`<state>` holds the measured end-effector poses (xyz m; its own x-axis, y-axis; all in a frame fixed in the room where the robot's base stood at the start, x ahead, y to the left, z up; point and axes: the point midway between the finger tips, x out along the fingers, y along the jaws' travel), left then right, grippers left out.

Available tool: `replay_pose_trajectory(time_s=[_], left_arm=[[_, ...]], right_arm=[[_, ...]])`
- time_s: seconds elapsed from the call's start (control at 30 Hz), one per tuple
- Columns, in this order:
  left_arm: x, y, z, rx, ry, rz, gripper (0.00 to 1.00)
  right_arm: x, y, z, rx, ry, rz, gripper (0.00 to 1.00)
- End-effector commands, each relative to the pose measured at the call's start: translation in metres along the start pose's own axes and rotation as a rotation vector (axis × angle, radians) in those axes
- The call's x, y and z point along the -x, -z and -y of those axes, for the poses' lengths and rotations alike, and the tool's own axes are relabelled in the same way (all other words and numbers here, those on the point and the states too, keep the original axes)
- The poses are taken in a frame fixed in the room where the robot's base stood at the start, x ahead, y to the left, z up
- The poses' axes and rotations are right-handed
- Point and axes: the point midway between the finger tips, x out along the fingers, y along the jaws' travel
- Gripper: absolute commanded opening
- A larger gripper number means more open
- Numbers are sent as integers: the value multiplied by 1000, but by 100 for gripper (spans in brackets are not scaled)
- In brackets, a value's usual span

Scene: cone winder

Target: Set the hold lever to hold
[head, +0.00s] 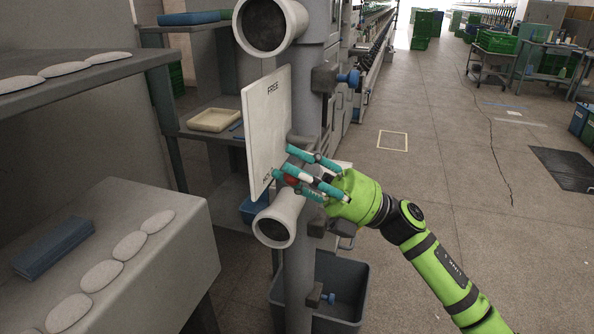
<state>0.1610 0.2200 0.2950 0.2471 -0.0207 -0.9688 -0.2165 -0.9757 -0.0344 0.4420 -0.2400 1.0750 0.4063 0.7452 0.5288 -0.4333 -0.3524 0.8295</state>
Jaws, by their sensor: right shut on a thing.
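A white plate (266,125) stands upright on the grey post, with FREE printed near its top and a partly covered word near its bottom. The hold lever's red knob (290,181) shows between the teal fingers of my right gripper (289,171). The gripper is shut on the knob at the plate's lower right, beside the covered word. Most of the lever is hidden behind the fingers. My green right arm comes in from the lower right. My left gripper is out of view.
A grey bin (345,287) stands below. A grey table (120,215) with white pads is at left.

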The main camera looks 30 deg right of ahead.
Motion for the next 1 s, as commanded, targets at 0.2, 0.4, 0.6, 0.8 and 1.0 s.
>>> replay_pose_trajectory(time_s=[0.2, 0.4, 0.6, 0.8, 1.0], left_arm=[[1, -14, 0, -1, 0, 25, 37], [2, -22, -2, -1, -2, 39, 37], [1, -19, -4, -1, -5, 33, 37], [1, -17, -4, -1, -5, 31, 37], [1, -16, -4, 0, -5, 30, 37]], right_arm=[[1, 1, 4, 1, 9, -2, 0], [1, 1, 3, 0, 7, -1, 46], [2, 0, 2, -1, 5, 0, 46], [28, 0, 3, -3, 7, 4, 46], [72, -1, 3, -3, 8, 5, 46]])
